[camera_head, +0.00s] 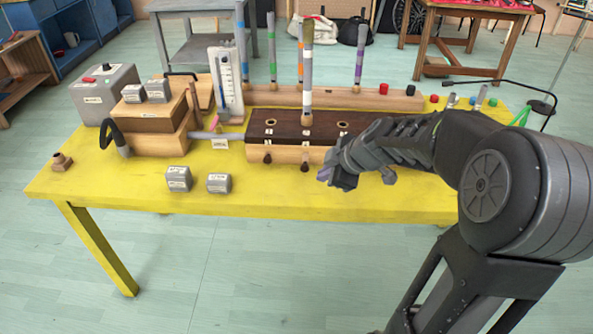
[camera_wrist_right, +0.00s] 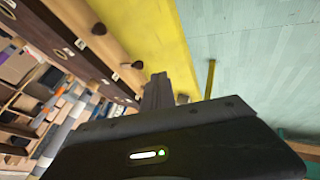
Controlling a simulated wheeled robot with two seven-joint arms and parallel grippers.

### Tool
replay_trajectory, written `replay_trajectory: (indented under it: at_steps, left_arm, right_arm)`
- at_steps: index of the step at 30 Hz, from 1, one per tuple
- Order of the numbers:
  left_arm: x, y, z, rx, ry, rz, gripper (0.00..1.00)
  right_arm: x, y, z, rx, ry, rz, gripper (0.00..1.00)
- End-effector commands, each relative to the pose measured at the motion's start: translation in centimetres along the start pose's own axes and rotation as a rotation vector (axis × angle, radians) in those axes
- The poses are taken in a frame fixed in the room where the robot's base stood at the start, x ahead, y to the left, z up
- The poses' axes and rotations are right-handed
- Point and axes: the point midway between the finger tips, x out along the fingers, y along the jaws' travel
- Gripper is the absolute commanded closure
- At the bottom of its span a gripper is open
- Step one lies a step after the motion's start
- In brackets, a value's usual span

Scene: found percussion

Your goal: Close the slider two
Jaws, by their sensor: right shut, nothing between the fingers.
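A long wooden box (camera_head: 270,128) with a dark top stands on the yellow table (camera_head: 290,204). Small dark knobs sit along its front: a left knob (camera_head: 267,158) and a middle knob (camera_head: 304,166). Labels are too small to read, so I cannot tell which is slider two. In the right wrist view, knobs (camera_wrist_right: 98,29) and (camera_wrist_right: 138,65) stick out from the pale front of the box. My right gripper (camera_head: 338,174) is shut and empty, at the box's front right of the middle knob; its fingers also show in the right wrist view (camera_wrist_right: 158,90). My arm hides the box's right end.
Two small grey blocks (camera_head: 179,179) and (camera_head: 219,183) lie near the table's front edge. A wooden box with a black hose (camera_head: 108,132) stands at left. The table front between blocks and gripper is clear.

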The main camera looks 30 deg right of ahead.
Motion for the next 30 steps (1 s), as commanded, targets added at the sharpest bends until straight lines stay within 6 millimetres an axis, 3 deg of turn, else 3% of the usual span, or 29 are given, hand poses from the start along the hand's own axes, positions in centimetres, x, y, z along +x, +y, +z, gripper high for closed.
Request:
replay_trajectory:
  at_steps: [14,20,30]
  left_arm:
    - [-0.2,0.0,-0.1,-0.002,0.002,-0.001,0.50]
    - [-0.6,0.1,-0.1,-0.002,0.002,-0.001,0.50]
    - [-1.6,0.5,-0.1,-0.002,0.001,-0.001,0.50]
  right_arm:
    - [1.0,0.0,0.0,0.001,-0.002,-0.002,1.00]
    - [3.6,-0.1,0.0,0.001,0.001,-0.004,1.00]
    - [10.1,-0.1,-0.3,-0.003,0.004,-0.005,1.00]
